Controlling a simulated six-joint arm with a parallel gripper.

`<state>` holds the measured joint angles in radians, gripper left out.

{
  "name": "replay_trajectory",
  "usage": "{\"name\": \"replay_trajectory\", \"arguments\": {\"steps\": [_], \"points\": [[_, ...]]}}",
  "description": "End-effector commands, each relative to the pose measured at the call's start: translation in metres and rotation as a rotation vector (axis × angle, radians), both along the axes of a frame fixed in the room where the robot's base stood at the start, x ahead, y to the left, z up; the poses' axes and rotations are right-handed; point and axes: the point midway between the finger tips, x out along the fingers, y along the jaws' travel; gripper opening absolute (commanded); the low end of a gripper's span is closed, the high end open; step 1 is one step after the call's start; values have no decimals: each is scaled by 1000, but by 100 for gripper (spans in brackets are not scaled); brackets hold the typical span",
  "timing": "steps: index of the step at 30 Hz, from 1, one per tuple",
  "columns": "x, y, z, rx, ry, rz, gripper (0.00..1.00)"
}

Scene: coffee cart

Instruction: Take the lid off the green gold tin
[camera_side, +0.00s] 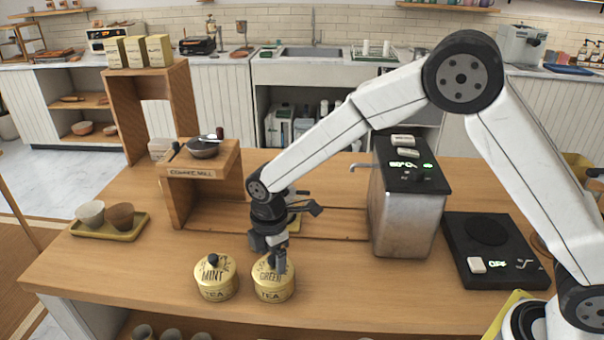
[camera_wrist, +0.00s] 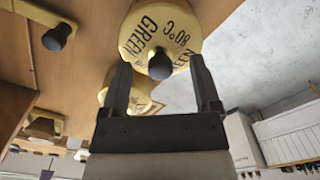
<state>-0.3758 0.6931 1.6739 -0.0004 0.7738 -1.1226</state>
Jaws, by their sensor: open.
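The green gold tin (camera_side: 273,291) stands on the wooden counter near its front edge, its label reading GREEN TEA. Its gold lid (camera_wrist: 150,30), marked GREEN 80°C, has a dark round knob (camera_wrist: 160,66) and is on the tin. My gripper (camera_side: 276,262) is over this tin, pointing down, and hides part of its top in the side view. In the wrist view my open gripper (camera_wrist: 160,66) has one finger on each side of the knob, with gaps between; whether the fingertips are down at knob height is unclear.
The gold mint tin (camera_side: 216,286), lid on, stands close on the left. Behind are the wooden coffee mill stand (camera_side: 180,200) and a metal machine (camera_side: 408,215). A black hot plate (camera_side: 495,265) is at right, a yellow tray (camera_side: 125,230) with two cups at left.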

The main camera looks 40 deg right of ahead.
Motion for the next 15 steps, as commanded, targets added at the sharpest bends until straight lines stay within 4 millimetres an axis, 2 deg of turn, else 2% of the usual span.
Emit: {"name": "replay_trajectory", "arguments": {"steps": [4, 15], "points": [[0, 0, -9, 0, 0, 0, 80], [0, 0, -9, 0, 0, 0, 80]]}}
